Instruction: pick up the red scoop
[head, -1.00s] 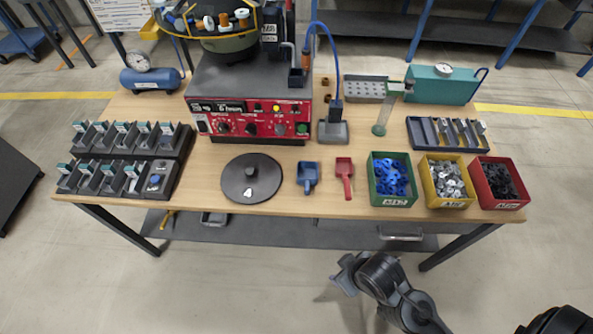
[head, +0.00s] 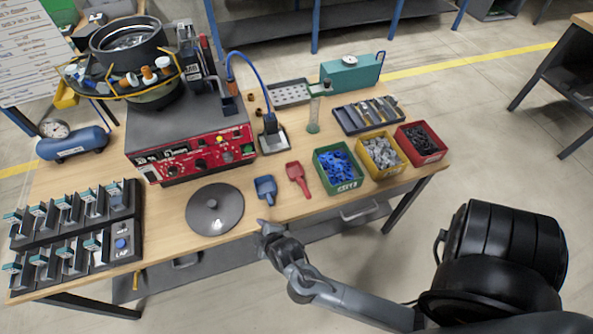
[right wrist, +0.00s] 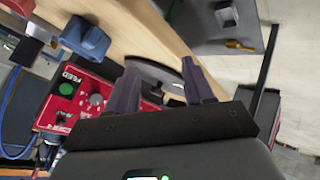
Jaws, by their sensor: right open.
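The red scoop (head: 298,180) lies on the wooden table near its front edge, between the blue scoop (head: 265,189) and the green bin. My right gripper (head: 265,228) is at the table's front edge, in front of the blue scoop and to the lower left of the red scoop, apart from both. In the right wrist view its two fingers (right wrist: 158,88) are spread with nothing between them. The blue scoop also shows there at the upper left (right wrist: 85,40). A red piece at that view's top left corner may be the red scoop, cut off by the edge. My left gripper is not in view.
A dark round lid (head: 215,222) lies left of the blue scoop. Green (head: 341,188), yellow (head: 402,164) and red (head: 438,157) parts bins stand to the right. The red-fronted feeder (head: 240,143) stands behind. The table's front edge is close to my gripper.

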